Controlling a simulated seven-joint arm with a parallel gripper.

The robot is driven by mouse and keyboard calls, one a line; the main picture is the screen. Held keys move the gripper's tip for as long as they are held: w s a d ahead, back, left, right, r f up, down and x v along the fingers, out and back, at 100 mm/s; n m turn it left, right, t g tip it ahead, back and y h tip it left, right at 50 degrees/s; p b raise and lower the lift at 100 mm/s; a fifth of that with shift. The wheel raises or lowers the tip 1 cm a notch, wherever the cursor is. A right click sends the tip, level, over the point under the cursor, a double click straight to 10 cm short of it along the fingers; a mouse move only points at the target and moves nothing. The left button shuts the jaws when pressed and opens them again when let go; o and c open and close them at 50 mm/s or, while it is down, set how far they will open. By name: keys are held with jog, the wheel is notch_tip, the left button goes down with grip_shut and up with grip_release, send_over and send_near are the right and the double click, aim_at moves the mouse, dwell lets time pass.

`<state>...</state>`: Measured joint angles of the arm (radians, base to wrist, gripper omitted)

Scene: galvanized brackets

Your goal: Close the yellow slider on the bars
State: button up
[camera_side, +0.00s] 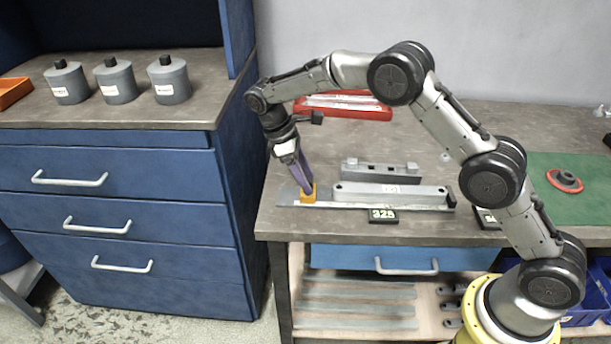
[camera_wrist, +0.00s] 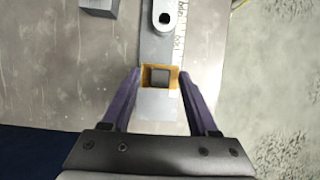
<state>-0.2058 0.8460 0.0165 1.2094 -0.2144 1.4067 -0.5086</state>
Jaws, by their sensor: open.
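The yellow slider (camera_side: 308,194) sits on the flat grey rail (camera_side: 420,205) near its left end in the side view. In the wrist view the yellow slider (camera_wrist: 172,69) shows as a yellow block with a dark square opening, between the fingers. My gripper (camera_side: 304,188) reaches down to the slider, with its purple fingers (camera_wrist: 158,78) one on each side of it. The jaws are open; I cannot tell whether either finger touches the slider. A long grey bar (camera_side: 390,193) with a rounded end lies along the rail, to the right of the slider and apart from it.
A grey bracket (camera_side: 380,170) lies behind the bar. A black tag marked 325 (camera_side: 383,215) is at the table's front edge. A red tray (camera_side: 345,105) stands at the back, and a green mat (camera_side: 565,190) lies at the right. Several grey canisters (camera_side: 115,80) stand on the blue cabinet.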

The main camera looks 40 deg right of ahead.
grip_shut()
dwell(1.4)
